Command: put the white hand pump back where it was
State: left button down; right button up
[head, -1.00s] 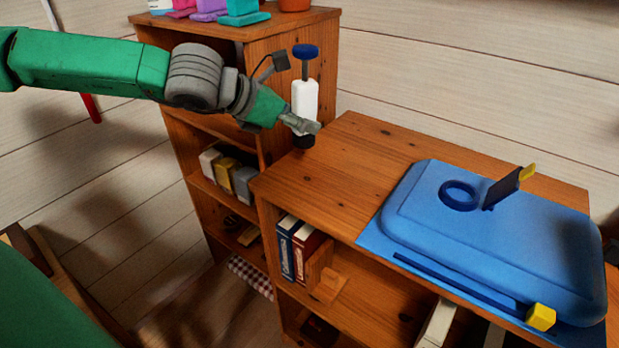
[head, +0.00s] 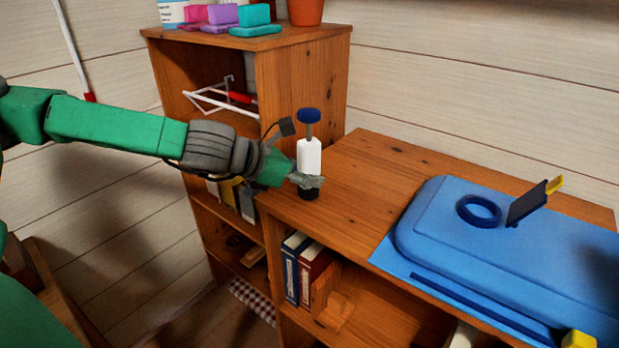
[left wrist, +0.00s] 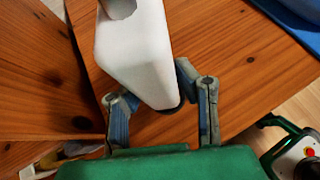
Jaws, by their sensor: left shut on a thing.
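The white hand pump (head: 309,156) has a white body, a blue knob on top and a black base. It stands upright over the left end of the low wooden cabinet top (head: 375,165). My left gripper (head: 306,181) is shut around its lower part. In the left wrist view the white body of the pump (left wrist: 138,45) sits between the two fingers (left wrist: 160,105). I cannot tell whether its base touches the wood. My right gripper is not in view.
A blue case (head: 520,250) with a blue ring (head: 478,210) on it lies on the right of the cabinet top. A taller shelf (head: 300,85) with a clay pot (head: 305,11) stands behind left. Bare wood lies between pump and case.

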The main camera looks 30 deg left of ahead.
pick_arm(q)
jog(key=c, duration=1.4)
grip_release()
jog(key=shift+a, duration=0.25)
jog(key=shift+o, duration=0.9)
jog(key=shift+a+f, duration=0.1)
jog(key=shift+a, duration=0.1)
jog(key=shift+d, duration=0.2)
jog(key=shift+s+r, duration=0.15)
jog(key=shift+r, duration=0.15)
jog(key=shift+p+v, duration=3.95)
jog(key=shift+v, duration=1.65)
jog(key=s+d+f+m+g+y, duration=0.1)
jog(key=s+d+f+m+g, duration=0.25)
jog(key=f+m, duration=0.4)
jog(key=s+d+f+m+g+y, duration=0.1)
jog(key=s+d+f+m+g, duration=0.3)
jog(key=f+m, duration=0.4)
jog(key=s+f+m+g+y, duration=0.2)
jog(key=s+f+m+y, duration=0.1)
jog(key=s+f+m, duration=0.9)
jog(key=s+m, duration=0.2)
jog(key=m, duration=0.1)
jog(key=shift+d+m, duration=0.2)
jog(key=shift+m, duration=0.15)
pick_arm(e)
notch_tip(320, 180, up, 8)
